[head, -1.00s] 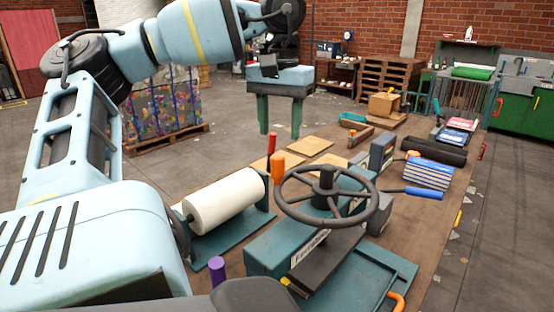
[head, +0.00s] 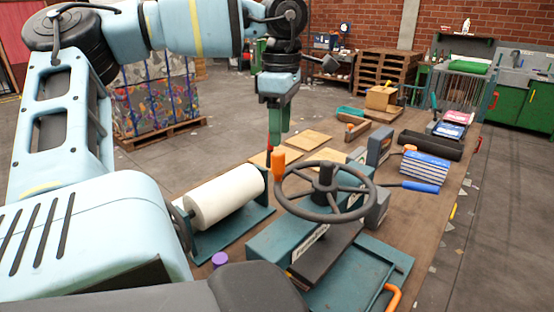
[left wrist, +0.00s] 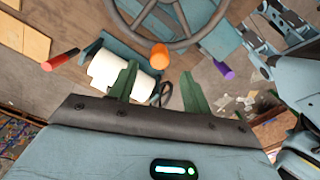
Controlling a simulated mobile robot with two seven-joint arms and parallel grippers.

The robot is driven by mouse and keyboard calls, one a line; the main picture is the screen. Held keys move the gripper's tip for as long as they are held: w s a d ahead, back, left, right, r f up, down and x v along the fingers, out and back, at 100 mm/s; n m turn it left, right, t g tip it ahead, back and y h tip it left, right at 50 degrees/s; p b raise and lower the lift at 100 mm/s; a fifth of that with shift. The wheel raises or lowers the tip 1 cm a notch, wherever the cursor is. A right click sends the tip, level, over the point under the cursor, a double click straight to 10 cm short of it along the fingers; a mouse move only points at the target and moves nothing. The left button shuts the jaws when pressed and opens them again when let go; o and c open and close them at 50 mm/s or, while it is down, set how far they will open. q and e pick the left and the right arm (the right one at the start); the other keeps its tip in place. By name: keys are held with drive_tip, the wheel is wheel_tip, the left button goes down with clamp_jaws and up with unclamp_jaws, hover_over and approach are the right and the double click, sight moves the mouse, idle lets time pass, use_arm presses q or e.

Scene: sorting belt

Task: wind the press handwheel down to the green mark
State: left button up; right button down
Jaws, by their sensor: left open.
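The press handwheel (head: 352,214) is a dark grey spoked ring on top of the teal press (head: 268,243). Its orange knob (head: 278,163) stands upright on the rim's far left side. My left gripper (head: 279,143) points down above and behind the knob, its green fingers seen nearly edge-on. In the left wrist view, the two fingers (left wrist: 158,80) are apart and empty. The orange knob (left wrist: 160,56) shows beyond the gap between them, with the wheel (left wrist: 183,42) above it. I cannot make out a green mark. My right gripper is not in view.
A white roll (head: 226,197) on a teal stand is left of the press, with a purple-topped post (head: 219,260) in front. A red handle (left wrist: 62,60) stands near the roll. A blue-handled tool (head: 421,187) and a blue-striped stack (head: 425,168) lie to the right.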

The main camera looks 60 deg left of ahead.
sight(278, 152)
use_arm(q)
drive_tip(key=n, duration=0.5)
drive_tip(key=shift+s, duration=0.1)
drive_tip(key=n, duration=0.5)
drive_tip(key=shift+a+f, duration=0.15)
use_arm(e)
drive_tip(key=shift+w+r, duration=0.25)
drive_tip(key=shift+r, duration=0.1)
use_arm(q)
drive_tip(key=shift+f+p, duration=0.15)
drive_tip(key=shift+p, duration=0.15)
wheel_tip(278, 152, down, 6)
drive_tip(key=shift+f+p, duration=0.15)
drive_tip(key=shift+p, duration=0.15)
drive_tip(key=shift+f, duration=0.6)
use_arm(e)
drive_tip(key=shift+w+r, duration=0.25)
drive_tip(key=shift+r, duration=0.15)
use_arm(q)
drive_tip(key=shift+c, duration=0.7)
clamp_jaws()
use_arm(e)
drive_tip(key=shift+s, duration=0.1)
